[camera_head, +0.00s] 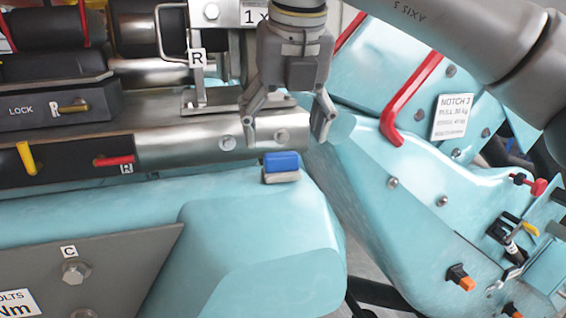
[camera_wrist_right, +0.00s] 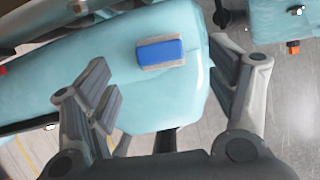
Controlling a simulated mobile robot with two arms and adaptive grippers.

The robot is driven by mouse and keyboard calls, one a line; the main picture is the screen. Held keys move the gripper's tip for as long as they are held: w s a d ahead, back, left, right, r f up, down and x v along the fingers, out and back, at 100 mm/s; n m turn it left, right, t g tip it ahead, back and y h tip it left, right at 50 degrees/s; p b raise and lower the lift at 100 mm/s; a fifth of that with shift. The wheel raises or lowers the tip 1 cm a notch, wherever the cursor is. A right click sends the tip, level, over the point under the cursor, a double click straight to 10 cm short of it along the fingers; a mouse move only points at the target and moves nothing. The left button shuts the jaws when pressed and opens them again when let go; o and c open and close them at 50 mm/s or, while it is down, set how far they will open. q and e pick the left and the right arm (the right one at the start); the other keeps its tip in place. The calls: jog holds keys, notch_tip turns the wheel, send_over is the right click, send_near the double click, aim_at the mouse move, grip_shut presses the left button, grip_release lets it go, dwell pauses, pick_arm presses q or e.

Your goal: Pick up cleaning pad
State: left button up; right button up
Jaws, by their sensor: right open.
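The cleaning pad (camera_head: 281,163) is a small block with a blue top and a grey-beige underside. It lies on the teal painted body (camera_head: 270,225), near its upper right end. My right gripper (camera_head: 286,128) is open and points down above the pad, with nothing between its fingers. In the right wrist view the pad (camera_wrist_right: 162,52) lies on the teal surface beyond the open fingers (camera_wrist_right: 165,80), apart from them. My left gripper does not show.
A metal cylinder (camera_head: 185,135) runs just behind the pad. A red lever (camera_head: 413,100) and a notch label (camera_head: 453,116) are on the teal part at right. A grey plate (camera_head: 110,265) with a bolt is at lower left. The teal surface around the pad is clear.

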aim_at(280, 153)
jog(key=shift+w+a+f, duration=0.25)
jog(key=shift+w+f, duration=0.45)
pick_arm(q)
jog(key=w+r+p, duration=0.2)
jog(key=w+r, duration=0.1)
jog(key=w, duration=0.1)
pick_arm(e)
jog(key=x, duration=0.4)
jog(key=shift+s+d, duration=0.15)
jog(key=shift+f, duration=0.5)
jog(key=shift+w, duration=0.2)
jog(key=shift+c, duration=0.2)
jog(key=shift+s, duration=0.1)
jog(key=c, duration=1.2)
jog(key=shift+o, duration=0.2)
jog(key=shift+r, duration=0.55)
notch_tip(280, 153, up, 2)
jog(key=shift+r+b, duration=0.15)
jog(key=shift+b, duration=0.15)
pick_arm(q)
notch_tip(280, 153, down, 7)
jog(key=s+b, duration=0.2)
jog(key=b, duration=0.3)
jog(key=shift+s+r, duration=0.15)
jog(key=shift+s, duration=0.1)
pick_arm(e)
jog(key=s+r, duration=0.9)
jog(key=s, duration=0.5)
jog(key=shift+r, duration=0.35)
